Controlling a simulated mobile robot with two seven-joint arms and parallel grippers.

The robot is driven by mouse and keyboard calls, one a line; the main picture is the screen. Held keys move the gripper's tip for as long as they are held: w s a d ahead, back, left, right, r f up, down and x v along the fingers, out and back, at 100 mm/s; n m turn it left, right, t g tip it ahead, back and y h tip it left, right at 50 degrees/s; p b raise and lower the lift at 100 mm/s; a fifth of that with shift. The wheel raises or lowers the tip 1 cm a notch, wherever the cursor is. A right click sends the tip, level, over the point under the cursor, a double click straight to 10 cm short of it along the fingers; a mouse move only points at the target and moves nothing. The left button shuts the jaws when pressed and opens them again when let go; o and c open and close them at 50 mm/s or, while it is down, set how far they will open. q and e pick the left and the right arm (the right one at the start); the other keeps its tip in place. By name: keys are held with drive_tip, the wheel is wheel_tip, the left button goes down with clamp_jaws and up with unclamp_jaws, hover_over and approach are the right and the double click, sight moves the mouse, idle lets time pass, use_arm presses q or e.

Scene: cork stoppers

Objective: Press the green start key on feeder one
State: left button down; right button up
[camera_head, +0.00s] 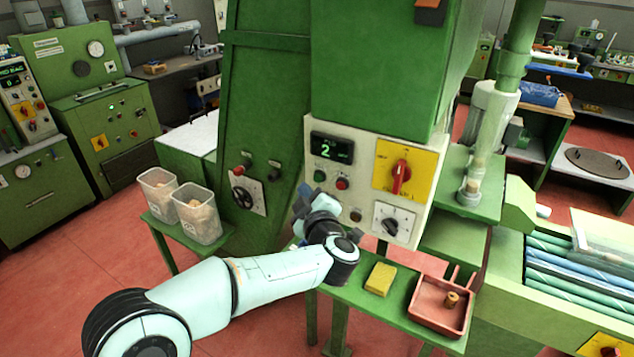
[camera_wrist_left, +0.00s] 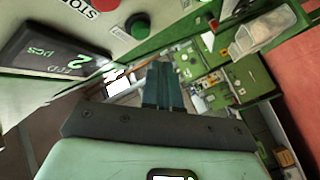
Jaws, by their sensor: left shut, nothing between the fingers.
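The cream control panel (camera_head: 372,150) on the green machine has a dark display (camera_head: 331,148) showing a green 2. Below it sit the green key (camera_head: 320,176) and a red key (camera_head: 342,183). In the left wrist view, the green key (camera_wrist_left: 138,25) is at the top, beside the display (camera_wrist_left: 62,52) reading "2 pcs" and the red key (camera_wrist_left: 105,4) marked STOP. My left gripper (camera_head: 302,197) is shut and empty, just below and left of the green key; its fingers (camera_wrist_left: 163,85) also show in the wrist view. They look apart from the key. No feeder number is readable.
A yellow switch plate with a red rotary knob (camera_head: 401,177) and a black dial (camera_head: 390,224) share the panel. Below are a yellow sponge (camera_head: 381,279) and a red tray (camera_head: 438,318) holding a cork. Two clear bins (camera_head: 199,222) stand at left.

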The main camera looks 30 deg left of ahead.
use_arm(q)
drive_tip(key=shift+s+a+b, duration=0.1)
drive_tip(key=shift+s+b, duration=0.45)
drive_tip(key=shift+s, duration=1.1)
drive_tip(key=shift+f, duration=0.1)
